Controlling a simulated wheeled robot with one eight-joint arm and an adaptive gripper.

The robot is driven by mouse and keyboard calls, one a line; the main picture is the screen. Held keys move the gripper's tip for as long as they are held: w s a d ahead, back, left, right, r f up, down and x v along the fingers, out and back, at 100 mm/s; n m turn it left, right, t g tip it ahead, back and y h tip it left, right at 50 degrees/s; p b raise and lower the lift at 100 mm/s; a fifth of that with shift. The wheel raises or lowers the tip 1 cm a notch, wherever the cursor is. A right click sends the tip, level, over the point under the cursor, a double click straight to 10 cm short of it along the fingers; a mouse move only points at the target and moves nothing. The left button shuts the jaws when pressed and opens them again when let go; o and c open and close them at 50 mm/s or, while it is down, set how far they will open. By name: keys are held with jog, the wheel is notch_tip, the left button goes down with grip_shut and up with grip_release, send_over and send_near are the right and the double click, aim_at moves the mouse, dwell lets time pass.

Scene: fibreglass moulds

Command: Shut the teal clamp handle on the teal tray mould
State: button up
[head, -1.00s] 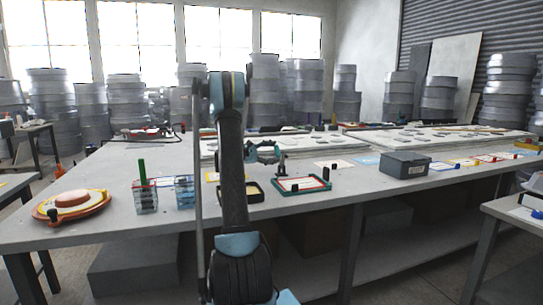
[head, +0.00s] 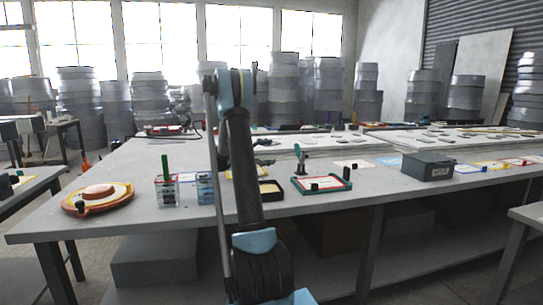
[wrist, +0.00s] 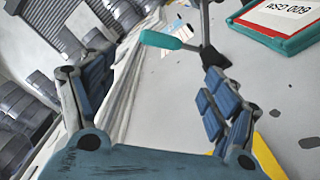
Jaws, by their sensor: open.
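The teal tray mould (head: 337,187) lies on the long table, right of my arm, with a pale red-edged sheet inside. The clamp's teal handle (head: 298,149) stands raised at the tray's back left edge. In the wrist view the teal handle (wrist: 160,40) points left from a dark lever, ahead of my fingers and apart from them. My gripper (wrist: 160,66) is open and empty, its two blue-padded fingers spread. In the head view it is mostly hidden behind my arm.
A small black-rimmed tray (head: 270,194) lies left of the teal one. A grey box (head: 427,166) stands to the right. Clear bins (head: 167,190) and an orange round mould (head: 98,198) are at the left. Bare tabletop lies in front of the teal tray.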

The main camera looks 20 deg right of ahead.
jog(key=shift+d, duration=0.1)
jog(key=c, duration=0.6)
jog(key=shift+d+r+n+t, duration=0.1)
jog(key=shift+d+n+t, duration=0.15)
jog(key=shift+n+t, duration=0.05)
jog(key=c, duration=0.5)
jog(key=shift+s+d+r+n+t+y, duration=0.1)
jog(key=shift+s+d+n+t+y, duration=0.05)
jog(key=shift+d+n+t+y, duration=0.8)
grip_shut()
jog(key=n+t+y, duration=0.1)
jog(key=t, duration=0.1)
jog(key=n+t+y, duration=0.1)
jog(key=t+y, duration=0.1)
jog(key=a+n+t+y, duration=0.1)
jog(key=t, duration=0.1)
jog(key=shift+s+r+y, duration=0.25)
jog(key=shift+s+r, duration=0.05)
